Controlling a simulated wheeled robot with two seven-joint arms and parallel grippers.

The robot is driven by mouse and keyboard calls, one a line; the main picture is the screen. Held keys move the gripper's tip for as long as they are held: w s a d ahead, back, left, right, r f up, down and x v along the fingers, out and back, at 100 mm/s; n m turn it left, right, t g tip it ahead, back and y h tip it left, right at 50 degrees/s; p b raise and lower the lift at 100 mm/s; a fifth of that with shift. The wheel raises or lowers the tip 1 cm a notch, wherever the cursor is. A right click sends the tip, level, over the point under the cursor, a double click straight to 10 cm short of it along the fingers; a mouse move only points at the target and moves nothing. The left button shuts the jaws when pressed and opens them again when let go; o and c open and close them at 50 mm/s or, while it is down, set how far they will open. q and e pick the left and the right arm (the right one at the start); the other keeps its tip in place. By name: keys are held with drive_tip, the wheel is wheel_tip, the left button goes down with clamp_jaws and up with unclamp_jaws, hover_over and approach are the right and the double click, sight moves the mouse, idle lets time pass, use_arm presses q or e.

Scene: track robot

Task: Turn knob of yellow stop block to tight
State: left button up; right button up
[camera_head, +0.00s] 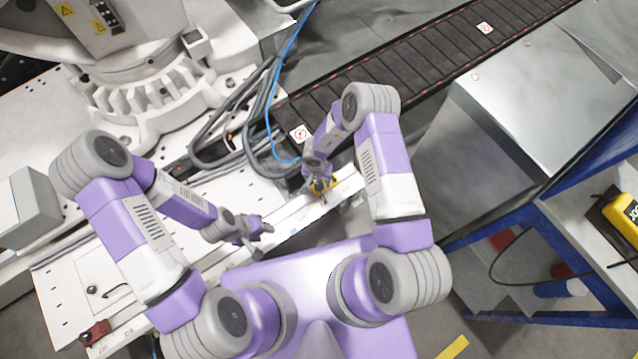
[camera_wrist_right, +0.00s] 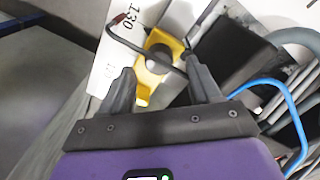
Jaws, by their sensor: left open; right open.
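The yellow stop block (camera_wrist_right: 155,69) sits on a white rail in the right wrist view, with a dark grey round knob (camera_wrist_right: 159,58) on it. A thin black bent handle runs across the knob. In the head view the yellow stop block (camera_head: 322,186) shows at the right end of the white table, partly hidden by my right arm. My right gripper (camera_wrist_right: 162,84) is open, its fingers on either side of the stop block; contact cannot be told. My left gripper (camera_head: 262,230) is open and empty above the white rail, left of the block.
A red stop block (camera_head: 95,333) lies at the lower left of the white table (camera_head: 60,285). A blue hose (camera_head: 272,110) and dark cables (camera_head: 215,145) lie close by the yellow block. A metal box (camera_head: 540,100) stands right.

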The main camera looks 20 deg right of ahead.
wheel_tip(320, 180, down, 2)
drive_tip(key=shift+f, duration=0.1)
drive_tip(key=shift+c, duration=0.3)
drive_tip(key=c, duration=1)
